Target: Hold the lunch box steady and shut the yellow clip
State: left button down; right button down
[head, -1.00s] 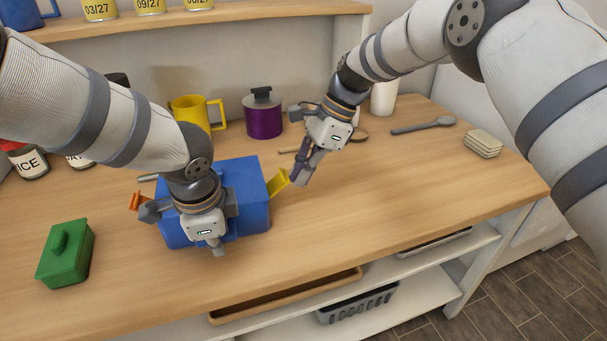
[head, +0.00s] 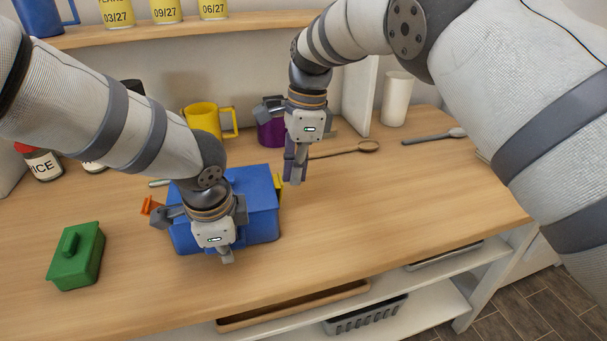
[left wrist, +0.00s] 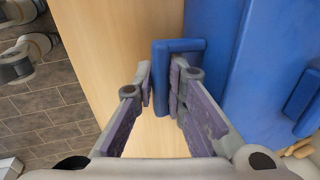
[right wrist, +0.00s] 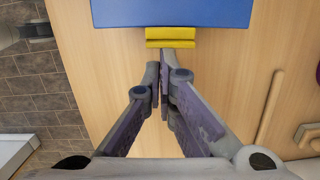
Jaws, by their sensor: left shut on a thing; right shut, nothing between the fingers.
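The blue lunch box (head: 258,192) sits on the wooden counter. My left gripper (head: 226,258) is shut on the lunch box's blue handle (left wrist: 180,47) at its front side. The yellow clip (head: 279,184) is on the box's right end. It stands close against the box in the head view, and shows as a short yellow strip (right wrist: 170,37) along the box's edge in the right wrist view. My right gripper (head: 294,182) is shut and empty just right of the clip; I cannot tell whether it touches. An orange clip (head: 151,205) sticks out from the left end.
A green lidded box (head: 76,256) stands at the left. Behind are a yellow mug (head: 203,119), a purple pot (head: 271,133), a wooden spoon (head: 345,150), a white cup (head: 397,100) and a grey spoon (head: 434,136).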

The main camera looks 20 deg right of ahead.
jog(key=shift+r, duration=0.15)
jog(key=shift+r, duration=0.7)
notch_tip(320, 180, up, 10)
jog(key=shift+d+f, duration=0.25)
dwell(0.4)
pick_arm(q)
jog(key=c, duration=1.6)
grip_release()
jog(key=shift+o, duration=0.2)
